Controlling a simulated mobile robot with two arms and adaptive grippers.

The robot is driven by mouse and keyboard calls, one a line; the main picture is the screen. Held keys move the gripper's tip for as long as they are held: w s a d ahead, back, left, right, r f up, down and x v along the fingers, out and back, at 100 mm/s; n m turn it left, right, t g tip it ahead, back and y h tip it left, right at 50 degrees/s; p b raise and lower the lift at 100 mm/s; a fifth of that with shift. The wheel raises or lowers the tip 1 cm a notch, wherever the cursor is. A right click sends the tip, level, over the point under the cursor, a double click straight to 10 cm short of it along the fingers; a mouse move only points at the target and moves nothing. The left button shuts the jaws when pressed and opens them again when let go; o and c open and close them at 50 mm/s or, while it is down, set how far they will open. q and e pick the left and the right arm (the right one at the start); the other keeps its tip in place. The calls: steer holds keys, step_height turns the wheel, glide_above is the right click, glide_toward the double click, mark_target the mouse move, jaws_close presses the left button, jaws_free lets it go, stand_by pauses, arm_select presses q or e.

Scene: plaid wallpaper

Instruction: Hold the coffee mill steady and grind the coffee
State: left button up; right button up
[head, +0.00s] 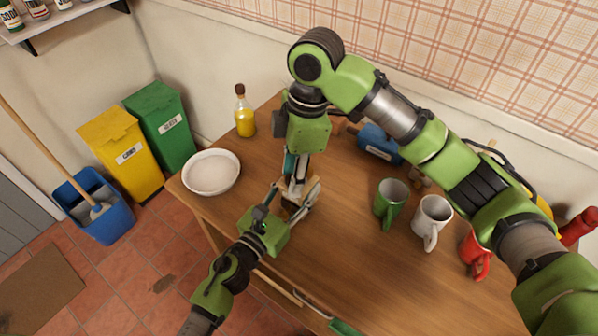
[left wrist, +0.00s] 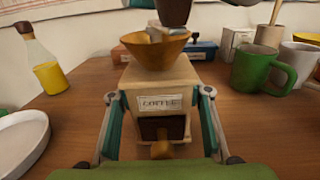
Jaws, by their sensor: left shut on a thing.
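The coffee mill (left wrist: 162,86) has a cream body with a COFFEE label, an orange-brown funnel and a dark drawer front with a wooden knob. It stands upright on the wooden table (head: 355,265), and in the head view it is mostly hidden behind my grippers. My left gripper (head: 283,208) is shut on the mill body, one finger on each side, as the left wrist view shows. My right gripper (head: 297,180) points down from above at the top of the mill. Its fingertips and the crank are too hidden to tell whether it grips anything.
A white plate (head: 211,172) and a yellow oil bottle (head: 245,117) stand left of the mill. A green mug (head: 389,204), a white mug (head: 431,217) and a red mug (head: 472,255) stand right. A blue box (head: 377,141) is behind. The table's front middle is clear.

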arm_select(q)
steer(key=shift+d, duration=0.1)
arm_select(e)
step_height(320, 180, up, 12)
steer(key=d, duration=0.1)
steer(key=shift+w+d, duration=0.25)
steer(key=shift+d, duration=0.15)
arm_select(q)
steer(key=o, duration=1.6)
steer(key=shift+c, duration=0.2)
steer(key=shift+s, duration=0.15)
arm_select(e)
steer(key=shift+f, duration=0.1)
arm_select(q)
steer(key=v, duration=1.2)
steer(key=shift+f, duration=0.1)
